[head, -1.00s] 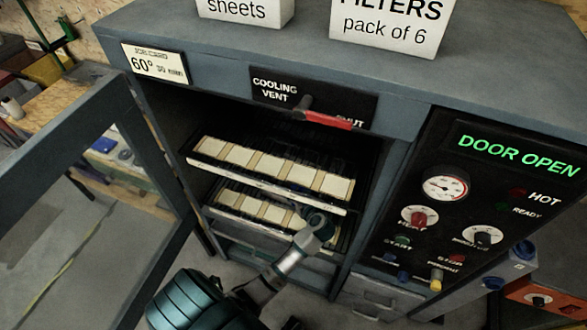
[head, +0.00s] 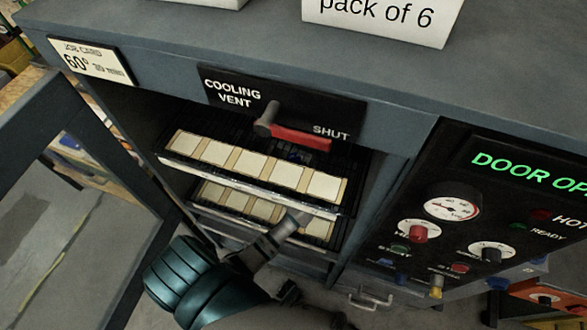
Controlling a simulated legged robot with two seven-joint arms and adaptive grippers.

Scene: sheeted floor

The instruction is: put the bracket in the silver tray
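I cannot make out the bracket or a silver tray. The open cabinet holds an upper rack (head: 165,160) and a lower rack (head: 198,205), each with a row of cream square pieces. Something small and dark bluish lies at the back of the upper rack, too dim to name. A teal and grey arm of mine (head: 195,282) comes in at the bottom and reaches up to the right, in front of the lower rack. No gripper fingers can be made out. Neither gripper shows clearly.
The cabinet door (head: 75,190) stands open at the left. A red vent lever (head: 300,138) sticks out above the opening. A control panel (head: 450,235) reading DOOR OPEN is at the right. White boxes (head: 385,20) stand on top.

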